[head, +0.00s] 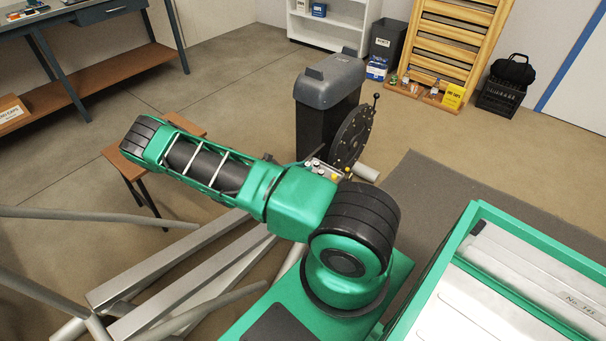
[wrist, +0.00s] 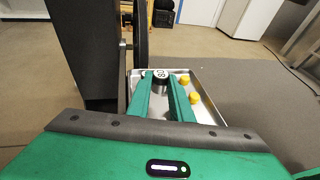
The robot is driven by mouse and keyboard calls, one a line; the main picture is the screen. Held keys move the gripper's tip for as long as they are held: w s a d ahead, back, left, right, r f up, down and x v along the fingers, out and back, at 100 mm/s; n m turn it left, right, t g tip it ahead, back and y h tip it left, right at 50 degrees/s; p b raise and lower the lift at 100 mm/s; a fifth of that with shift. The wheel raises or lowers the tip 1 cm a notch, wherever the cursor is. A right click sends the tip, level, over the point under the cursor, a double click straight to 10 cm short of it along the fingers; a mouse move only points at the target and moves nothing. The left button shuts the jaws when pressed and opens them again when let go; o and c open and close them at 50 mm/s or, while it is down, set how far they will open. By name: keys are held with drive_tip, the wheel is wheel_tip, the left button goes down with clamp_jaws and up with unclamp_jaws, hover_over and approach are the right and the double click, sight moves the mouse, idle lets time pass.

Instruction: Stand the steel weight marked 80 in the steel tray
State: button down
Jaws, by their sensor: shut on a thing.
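The steel weight marked 80 (wrist: 161,75) is between the fingertips of my gripper (wrist: 163,88) in the wrist view. I cannot tell whether the weight touches the tray floor. In the head view the tray (head: 325,173) shows only partly behind my green arm, and the gripper and weight are hidden.
A tall dark housing (head: 322,115) with a perforated disc (head: 354,133) stands close on the tray's left in the wrist view. A wooden stool (head: 126,166) and grey bars (head: 165,275) are at the left.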

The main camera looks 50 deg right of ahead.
drive_tip(key=shift+w+d+f, duration=0.4)
drive_tip(key=shift+d, duration=0.2)
drive_tip(key=shift+f, duration=2.05)
drive_tip(key=c, duration=1.8)
unclamp_jaws()
drive_tip(key=shift+c, duration=0.2)
drive_tip(key=shift+a, duration=0.1)
